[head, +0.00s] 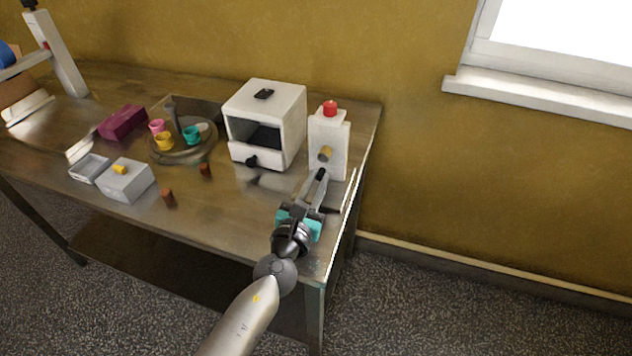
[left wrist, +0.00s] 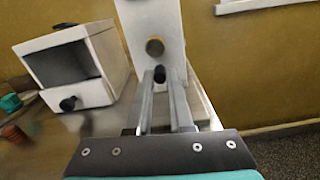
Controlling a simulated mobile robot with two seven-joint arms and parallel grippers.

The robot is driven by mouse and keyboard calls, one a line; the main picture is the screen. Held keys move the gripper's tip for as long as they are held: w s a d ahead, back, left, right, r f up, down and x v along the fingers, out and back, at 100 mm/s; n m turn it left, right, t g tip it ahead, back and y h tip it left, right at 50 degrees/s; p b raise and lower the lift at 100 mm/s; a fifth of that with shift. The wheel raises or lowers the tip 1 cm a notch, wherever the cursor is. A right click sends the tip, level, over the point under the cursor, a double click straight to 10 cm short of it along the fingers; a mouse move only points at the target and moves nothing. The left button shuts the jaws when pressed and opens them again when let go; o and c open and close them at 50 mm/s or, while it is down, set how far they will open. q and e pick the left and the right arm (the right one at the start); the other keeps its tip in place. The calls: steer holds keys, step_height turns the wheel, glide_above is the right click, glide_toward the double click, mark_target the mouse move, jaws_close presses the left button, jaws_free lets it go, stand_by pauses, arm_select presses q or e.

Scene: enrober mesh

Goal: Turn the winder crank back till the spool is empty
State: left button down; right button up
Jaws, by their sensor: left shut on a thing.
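The winder (head: 333,148) is a white upright block at the right end of the table, with a red knob (head: 330,108) on top. A yellow-brown round part, perhaps the spool (head: 325,154), sticks out of its front; it also shows in the left wrist view (left wrist: 155,47). Below it is a black crank knob (left wrist: 160,73). My left gripper (head: 317,185) reaches in from the front, its two fingers (left wrist: 164,88) shut on the crank knob. The crank arm is mostly hidden, and I cannot tell how much is wound on the spool. My right gripper is not in view.
A white box with a drawer (head: 283,118) stands left of the winder. Further left are a round tray (head: 187,156) with coloured cups, a grey box (head: 127,182), a maroon block (head: 122,122) and small brown pieces. The table's right edge is close to my left gripper.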

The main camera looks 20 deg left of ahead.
arm_select(q)
steer(key=n, duration=0.2)
steer(key=d+n, duration=0.1)
steer(key=n, duration=0.1)
steer(key=shift+r+n+b, duration=0.1)
steer(key=shift+n+b, duration=0.2)
steer(key=shift+n, duration=0.1)
steer(key=n, duration=0.3)
steer(key=d+n, duration=0.1)
steer(key=shift+r+n, duration=0.3)
steer(key=shift+r, duration=0.1)
steer(key=n, duration=0.3)
steer(key=shift+d+r+n, duration=0.25)
steer(key=shift+r+n, duration=0.05)
steer(key=shift+r, duration=0.1)
steer(key=shift+d+r+n, duration=0.1)
steer(key=shift+r+n, duration=0.15)
steer(key=shift+n, duration=0.85)
steer(key=shift+r+n, duration=0.25)
steer(key=shift+n, duration=0.85)
steer(key=c, duration=0.8)
jaws_free()
steer(key=shift+s, duration=0.1)
